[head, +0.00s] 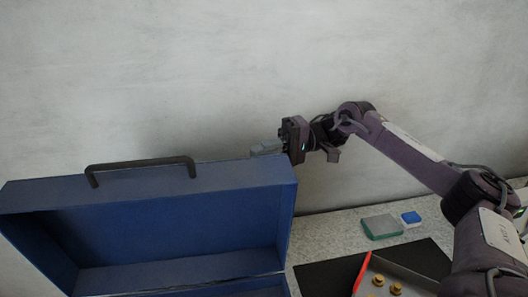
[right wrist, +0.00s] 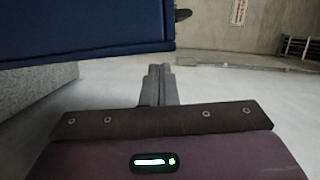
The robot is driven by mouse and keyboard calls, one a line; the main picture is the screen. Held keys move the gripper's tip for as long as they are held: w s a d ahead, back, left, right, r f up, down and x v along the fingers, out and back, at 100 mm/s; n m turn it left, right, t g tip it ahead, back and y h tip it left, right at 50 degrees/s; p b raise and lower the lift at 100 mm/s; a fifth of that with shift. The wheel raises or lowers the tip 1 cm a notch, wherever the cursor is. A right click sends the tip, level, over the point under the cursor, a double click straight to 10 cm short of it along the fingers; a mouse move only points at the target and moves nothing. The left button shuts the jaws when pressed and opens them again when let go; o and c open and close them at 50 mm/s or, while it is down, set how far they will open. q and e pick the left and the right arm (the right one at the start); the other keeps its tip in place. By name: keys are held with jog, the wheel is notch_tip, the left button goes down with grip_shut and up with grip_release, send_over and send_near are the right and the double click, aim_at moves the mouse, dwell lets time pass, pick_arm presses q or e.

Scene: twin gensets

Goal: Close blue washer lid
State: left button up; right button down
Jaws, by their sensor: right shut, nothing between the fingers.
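The blue lid (head: 150,195) of a large case stands raised at the lower left of the head view, with a dark handle (head: 140,165) on its top edge. Its hollow inner side faces me. My right gripper (head: 265,149) is shut and empty. Its grey fingers are at the lid's top right corner, partly hidden behind the edge. In the right wrist view the shut fingers (right wrist: 160,84) are beside a blue panel (right wrist: 85,28) of the lid; I cannot tell whether they touch it. My left gripper is not in view.
A grey-and-green box (head: 382,228) and a small blue box (head: 411,218) lie on the speckled worktop (head: 330,232). A red-edged tray (head: 364,272) holds brass pieces (head: 396,288) on a black mat (head: 325,280). A pale wall (head: 250,70) stands behind.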

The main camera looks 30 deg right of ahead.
jog(key=shift+s+a+f, duration=0.1)
jog(key=shift+s+a, duration=0.15)
jog(key=shift+s, duration=0.35)
jog(key=shift+s, duration=0.1)
jog(key=shift+a, duration=0.1)
